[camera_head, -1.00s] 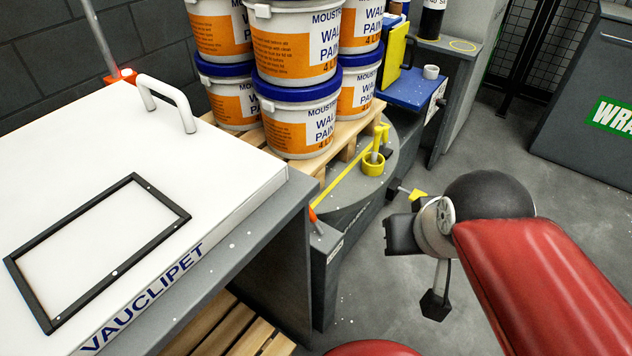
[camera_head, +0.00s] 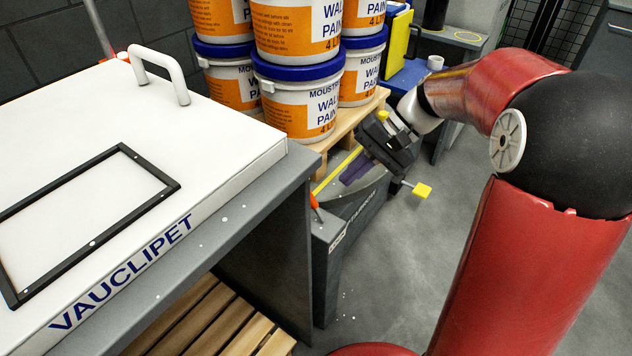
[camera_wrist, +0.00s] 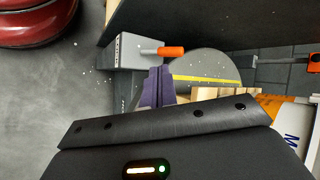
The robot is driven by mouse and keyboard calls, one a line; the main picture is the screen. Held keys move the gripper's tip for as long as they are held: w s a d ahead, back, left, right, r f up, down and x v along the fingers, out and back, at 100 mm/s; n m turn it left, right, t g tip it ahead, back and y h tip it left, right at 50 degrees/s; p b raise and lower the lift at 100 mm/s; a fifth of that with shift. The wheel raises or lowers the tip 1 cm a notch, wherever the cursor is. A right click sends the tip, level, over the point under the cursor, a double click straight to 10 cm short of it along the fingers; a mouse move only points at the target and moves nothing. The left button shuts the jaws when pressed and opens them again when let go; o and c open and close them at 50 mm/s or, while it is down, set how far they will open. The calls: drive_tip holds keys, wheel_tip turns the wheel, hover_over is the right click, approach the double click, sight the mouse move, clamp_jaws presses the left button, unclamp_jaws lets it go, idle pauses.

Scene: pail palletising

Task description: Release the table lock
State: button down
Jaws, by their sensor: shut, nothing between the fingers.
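The turntable (camera_head: 372,205) bears a loaded pallet. A lever with an orange grip (camera_head: 316,206) stands at its grey base's near-left corner; in the wrist view the orange grip (camera_wrist: 171,51) sticks out from a grey box. A rod with a yellow knob (camera_head: 422,190) juts out at the turntable's right side. Which part is the lock is not marked. My gripper (camera_head: 354,171) is shut and empty above the turntable, right of the orange grip and left of the yellow knob. In the wrist view its purple fingers (camera_wrist: 158,78) appear close to the orange grip; contact is not visible.
Stacked paint pails (camera_head: 298,100) stand on a wooden pallet (camera_head: 352,120) behind my gripper. A white-topped machine (camera_head: 230,165) on a grey stand fills the left. The floor at right is clear.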

sight(315, 206)
drive_tip(key=w+f+y, duration=0.1)
drive_tip(key=w, duration=0.1)
drive_tip(key=w+f+y, duration=0.2)
drive_tip(key=w, duration=0.1)
drive_tip(key=w+d+f+y+b, duration=0.1)
drive_tip(key=w, duration=0.1)
drive_tip(key=shift+w+f+m+g+y, duration=0.15)
drive_tip(key=shift+w+m+g+y, duration=0.15)
drive_tip(key=shift+g, duration=0.1)
drive_tip(key=shift+s+a, duration=0.1)
drive_tip(key=b+x, duration=0.1)
drive_tip(key=x, duration=0.9)
drive_tip(key=shift+f, duration=0.1)
drive_tip(key=shift+s+d+r, duration=0.35)
drive_tip(key=shift+s+r, duration=0.2)
drive_tip(key=shift+s, duration=0.25)
drive_tip(key=shift+s+d+r, duration=0.35)
drive_tip(key=shift+s+r, duration=0.15)
drive_tip(key=shift+s, duration=0.3)
